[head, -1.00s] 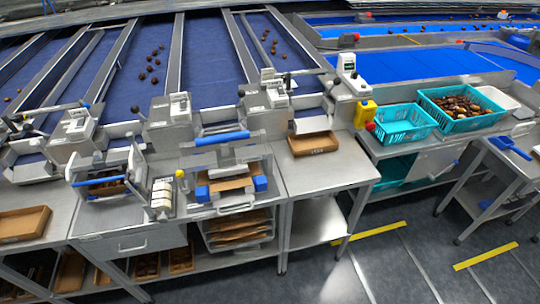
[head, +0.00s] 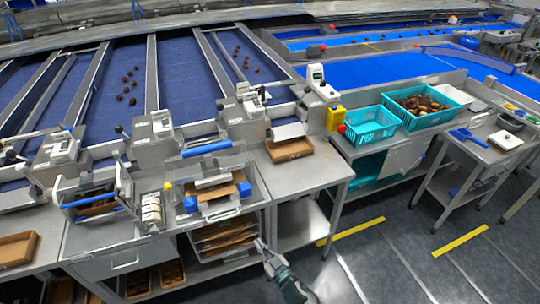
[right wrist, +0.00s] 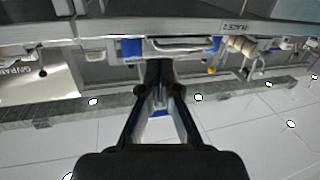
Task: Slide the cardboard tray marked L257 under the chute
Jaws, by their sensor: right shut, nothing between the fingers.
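One open brown cardboard tray (head: 290,150) sits on the steel bench below a chute mouth (head: 288,132). Another cardboard tray (head: 18,249) lies on the bench at the far left. I cannot read a marking on either, so I cannot tell which is L257. My right gripper (head: 262,245) is low in the head view, in front of the bench and below its top, apart from both trays. It is shut and empty. In the right wrist view its fingers (right wrist: 158,68) meet in front of the bench front. My left gripper is not in view.
A holder with blue blocks (head: 217,192) bears cardboard, with more cardboard stacked on a shelf (head: 228,262) below. Teal crates (head: 371,127) stand at the right, one holding dates. The bench top (head: 318,166) right of the nearer tray is bare.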

